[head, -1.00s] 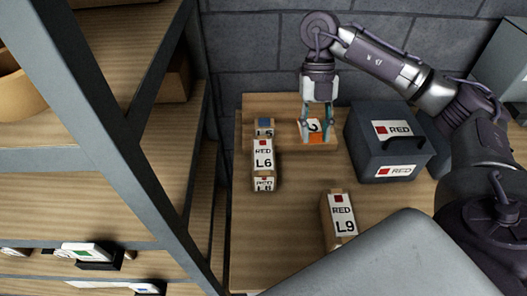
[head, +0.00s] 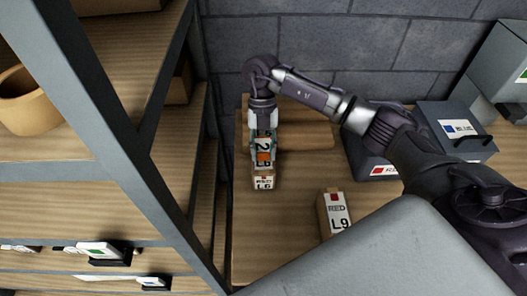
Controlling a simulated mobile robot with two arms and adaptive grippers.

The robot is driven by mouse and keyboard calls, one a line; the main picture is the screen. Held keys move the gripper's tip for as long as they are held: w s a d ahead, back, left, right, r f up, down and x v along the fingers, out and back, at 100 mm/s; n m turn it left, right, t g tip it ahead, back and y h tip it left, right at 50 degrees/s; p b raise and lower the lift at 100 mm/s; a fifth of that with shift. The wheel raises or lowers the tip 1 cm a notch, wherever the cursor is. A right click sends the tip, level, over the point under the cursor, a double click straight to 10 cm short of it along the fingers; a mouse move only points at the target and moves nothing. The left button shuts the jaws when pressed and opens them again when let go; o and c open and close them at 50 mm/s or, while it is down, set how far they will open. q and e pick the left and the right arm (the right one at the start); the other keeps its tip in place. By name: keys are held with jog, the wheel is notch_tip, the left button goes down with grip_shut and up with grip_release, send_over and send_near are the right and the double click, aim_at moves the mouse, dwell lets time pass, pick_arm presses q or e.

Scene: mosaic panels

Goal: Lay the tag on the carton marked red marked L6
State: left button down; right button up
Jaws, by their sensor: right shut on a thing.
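The carton marked red L6 (head: 264,183) stands at the left of the wooden table. Its front label shows, while its top is mostly covered from view. My right gripper (head: 263,150) is above this carton, pointing down, shut on the tag (head: 263,157). The tag is white and orange with a dark figure that looks like a 2. Tag and carton overlap in the picture; I cannot tell whether they touch. The carton marked L5 behind is hidden by my gripper. My left gripper is not in view.
A red-marked carton L9 (head: 337,212) stands nearer on the table (head: 285,215). Dark boxes with a red label (head: 375,170) and a blue label (head: 457,128) are at the right. A shelf rack (head: 120,140) borders the left. The table between L6 and L9 is clear.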

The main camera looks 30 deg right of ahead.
jog(key=shift+f, duration=0.65)
jog(key=shift+f+p, duration=0.3)
jog(key=shift+f, duration=0.15)
jog(key=o, duration=0.8)
jog(key=shift+f, duration=0.1)
jog(key=shift+o, duration=0.2)
